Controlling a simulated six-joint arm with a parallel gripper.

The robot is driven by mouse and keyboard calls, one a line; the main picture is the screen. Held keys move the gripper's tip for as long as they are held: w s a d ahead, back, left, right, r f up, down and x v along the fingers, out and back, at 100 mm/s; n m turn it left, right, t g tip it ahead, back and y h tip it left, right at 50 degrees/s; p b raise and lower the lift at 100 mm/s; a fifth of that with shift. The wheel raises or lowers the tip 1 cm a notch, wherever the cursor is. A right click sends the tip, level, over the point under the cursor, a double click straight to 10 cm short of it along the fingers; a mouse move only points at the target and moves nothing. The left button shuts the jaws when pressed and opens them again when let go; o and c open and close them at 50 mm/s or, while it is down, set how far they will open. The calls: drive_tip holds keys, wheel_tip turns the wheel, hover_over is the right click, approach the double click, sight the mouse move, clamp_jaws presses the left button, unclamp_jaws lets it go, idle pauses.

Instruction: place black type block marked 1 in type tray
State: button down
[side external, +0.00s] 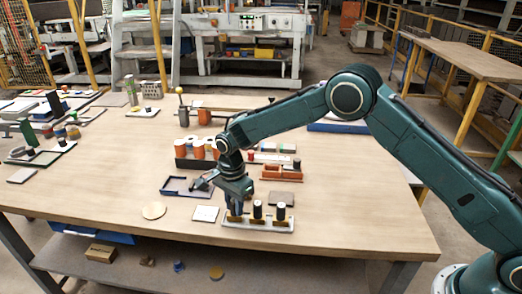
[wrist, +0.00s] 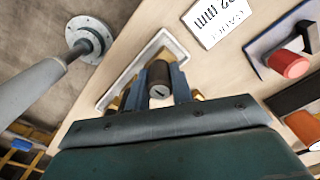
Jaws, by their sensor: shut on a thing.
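My gripper (side external: 236,208) points down at the left end of a pale holder (side external: 258,226) near the table's front edge. In the wrist view its blue fingers (wrist: 159,84) are shut on a black block (wrist: 159,90), round-topped with a light mark like a 1. The side view mostly hides this block behind the fingers. Whether it still touches the holder is unclear. Two other black blocks (side external: 257,210) (side external: 280,211) stand upright in brass-coloured seats on the holder. A shallow dark-blue tray (side external: 174,191), likely the type tray, lies behind and left of my gripper.
A white printed card (side external: 205,214) lies between the holder and the blue tray. A black rack with orange cylinders (side external: 198,150) stands behind. The table's front left is mostly clear.

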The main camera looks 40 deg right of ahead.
drive_tip(key=shift+f, duration=0.1)
drive_tip(key=c, duration=1.2)
unclamp_jaws()
wheel_tip(320, 180, up, 11)
drive_tip(key=shift+r, duration=0.65)
